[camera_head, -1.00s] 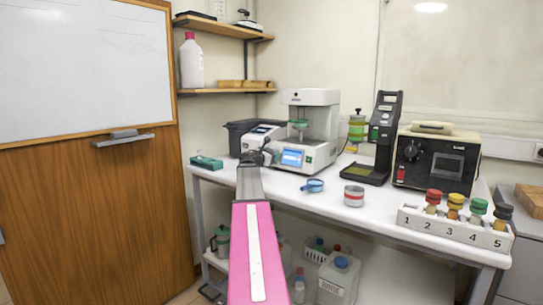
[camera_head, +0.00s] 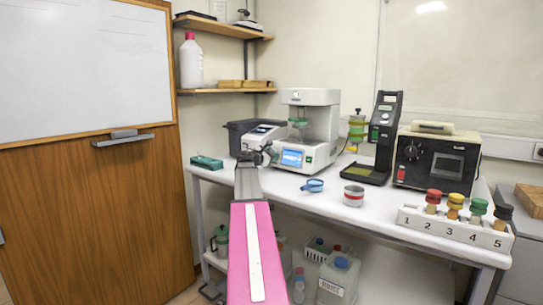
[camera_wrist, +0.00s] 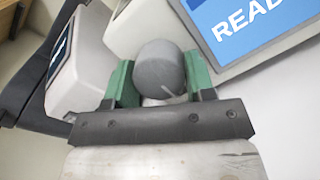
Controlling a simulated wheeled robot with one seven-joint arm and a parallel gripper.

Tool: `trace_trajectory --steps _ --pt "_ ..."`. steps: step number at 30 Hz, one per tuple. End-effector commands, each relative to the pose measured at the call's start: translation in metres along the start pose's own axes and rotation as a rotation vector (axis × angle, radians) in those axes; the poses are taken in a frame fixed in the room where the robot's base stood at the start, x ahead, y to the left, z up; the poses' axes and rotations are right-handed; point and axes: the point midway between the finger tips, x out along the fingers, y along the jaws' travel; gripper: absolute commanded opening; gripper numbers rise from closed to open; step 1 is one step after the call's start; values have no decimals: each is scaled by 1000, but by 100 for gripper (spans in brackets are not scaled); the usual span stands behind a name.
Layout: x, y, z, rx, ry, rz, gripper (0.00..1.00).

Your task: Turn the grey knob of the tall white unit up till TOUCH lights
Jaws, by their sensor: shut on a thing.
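The tall white unit (camera_head: 322,112) stands at the back of the bench, with a lit blue screen (camera_head: 292,158). In the wrist view that screen (camera_wrist: 245,25) shows large letters beginning "READ", cut off by the frame edge. The grey knob (camera_wrist: 160,68) is round, with a pale line on its face near its lower right. My gripper (camera_wrist: 161,84) has its two green fingers on either side of the knob, shut on it. In the head view my gripper (camera_head: 262,156) is at the unit's lower left front, where my arm hides the knob.
A smaller white device (camera_head: 260,136) stands just left of the unit. A blue cup (camera_head: 312,186) and a red-banded white pot (camera_head: 354,196) are on the bench to the right. A numbered rack (camera_head: 455,227) holds several capped samples at the front right.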

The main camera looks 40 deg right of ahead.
Motion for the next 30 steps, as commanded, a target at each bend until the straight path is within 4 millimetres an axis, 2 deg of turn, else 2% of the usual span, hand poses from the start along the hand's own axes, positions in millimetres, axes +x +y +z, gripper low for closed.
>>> trace_trajectory --steps 2,3,12,16,30 --pt "0 0 0 0 0 1 26" --pt "0 0 0 -1 0 1 59" --pt "-1 0 0 -2 0 1 60" --pt "-11 -1 0 -2 0 2 60" --pt "-92 -2 0 -1 1 2 60"
